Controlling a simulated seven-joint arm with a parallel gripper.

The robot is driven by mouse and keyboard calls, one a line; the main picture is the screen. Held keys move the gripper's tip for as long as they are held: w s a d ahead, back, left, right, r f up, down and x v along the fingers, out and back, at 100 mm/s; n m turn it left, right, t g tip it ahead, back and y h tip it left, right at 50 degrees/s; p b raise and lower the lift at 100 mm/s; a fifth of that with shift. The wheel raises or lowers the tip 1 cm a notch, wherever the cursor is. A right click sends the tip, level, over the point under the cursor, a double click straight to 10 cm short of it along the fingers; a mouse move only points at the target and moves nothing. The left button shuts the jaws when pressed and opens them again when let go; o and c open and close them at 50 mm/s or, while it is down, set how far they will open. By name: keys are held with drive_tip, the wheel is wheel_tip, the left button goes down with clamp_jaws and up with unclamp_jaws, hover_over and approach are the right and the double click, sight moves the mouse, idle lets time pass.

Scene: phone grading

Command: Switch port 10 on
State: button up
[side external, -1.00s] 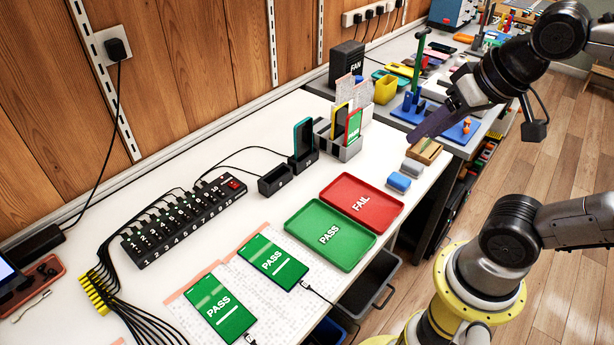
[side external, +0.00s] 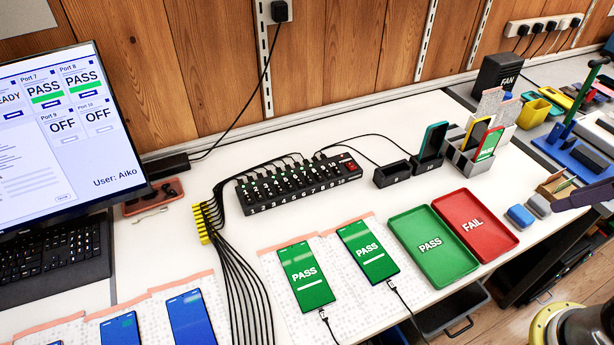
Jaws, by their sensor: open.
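The black USB hub (side external: 298,190) with ports numbered 1 to 10 lies on the white bench. Port 10 is at its right end, close to a red switch (side external: 351,166); its own button is too small to read. The monitor (side external: 62,150) shows Port 9 and Port 10 as OFF, and Ports 7 and 8 as PASS. A dark phone with a teal edge (side external: 433,139) stands in the right-hand black dock (side external: 428,166); the left dock (side external: 392,175) is empty.
A green PASS tray (side external: 432,270) and red FAIL tray (side external: 497,245) lie right of two phones showing PASS (side external: 305,278). Cables run from the hub to the docks and a yellow cable comb (side external: 203,222). A grey holder (side external: 470,150) contains phones.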

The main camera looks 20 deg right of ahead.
drive_tip(key=shift+c, duration=0.2)
clamp_jaws()
idle(1.7)
